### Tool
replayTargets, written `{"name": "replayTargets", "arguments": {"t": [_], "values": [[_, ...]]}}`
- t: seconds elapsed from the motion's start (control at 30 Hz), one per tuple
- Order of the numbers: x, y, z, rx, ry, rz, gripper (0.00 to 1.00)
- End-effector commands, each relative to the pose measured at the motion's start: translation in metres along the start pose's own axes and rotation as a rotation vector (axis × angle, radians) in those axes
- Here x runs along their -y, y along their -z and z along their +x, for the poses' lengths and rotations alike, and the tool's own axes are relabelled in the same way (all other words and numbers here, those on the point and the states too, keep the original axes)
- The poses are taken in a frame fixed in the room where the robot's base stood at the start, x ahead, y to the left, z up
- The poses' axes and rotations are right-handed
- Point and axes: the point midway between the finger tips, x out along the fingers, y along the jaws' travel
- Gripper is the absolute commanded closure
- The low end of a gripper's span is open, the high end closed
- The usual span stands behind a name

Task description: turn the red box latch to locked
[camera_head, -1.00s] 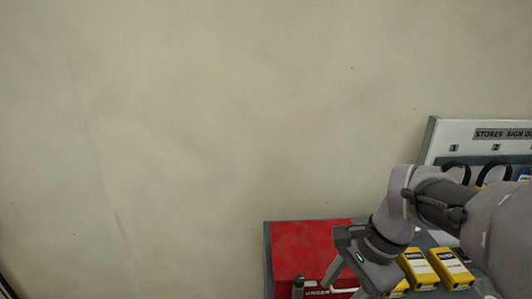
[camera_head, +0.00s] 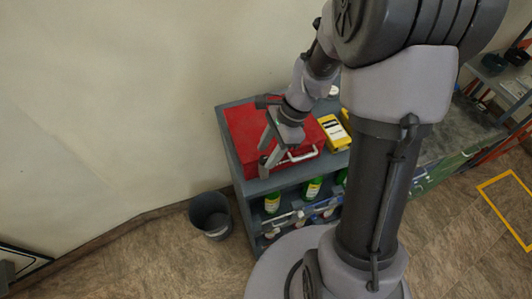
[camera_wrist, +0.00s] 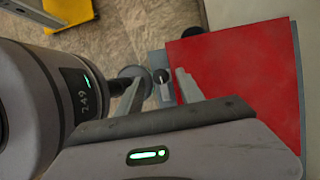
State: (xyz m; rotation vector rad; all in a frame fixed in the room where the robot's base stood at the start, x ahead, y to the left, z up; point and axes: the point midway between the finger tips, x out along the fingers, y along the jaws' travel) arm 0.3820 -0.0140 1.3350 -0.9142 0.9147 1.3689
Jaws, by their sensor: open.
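The red box (camera_head: 257,118) lies on top of a grey shelf unit, with a pale handle (camera_head: 298,155) along its front. Its red lid (camera_wrist: 238,70) fills the right of the wrist view. My gripper (camera_head: 268,160) is open and points down at the front left part of the box. In the wrist view my gripper's fingers (camera_wrist: 157,82) stand apart beside the lid's edge. A small grey and white fitting shows between them, perhaps the latch. I cannot tell the latch's position or whether a finger touches it.
Yellow boxes (camera_head: 334,133) stand right of the red box on the grey shelf unit (camera_head: 240,180). Green bottles (camera_head: 312,188) stand on the shelf below. A grey bin (camera_head: 210,214) is on the floor to the left. The floor in front at left is free.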

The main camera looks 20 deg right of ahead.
Motion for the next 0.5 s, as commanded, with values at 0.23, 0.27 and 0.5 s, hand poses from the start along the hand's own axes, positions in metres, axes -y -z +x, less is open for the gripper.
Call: {"name": "replayTargets", "arguments": {"t": [0.23,0.27,0.5], "values": [[-0.0004,-0.0002,0.016,0.0,-0.001,0.0,0.56],[-0.0004,-0.0002,0.0162,0.0,0.0,0.0,0.56],[-0.0002,-0.0001,0.0157,0.0,0.0,-0.001,0.69]]}}
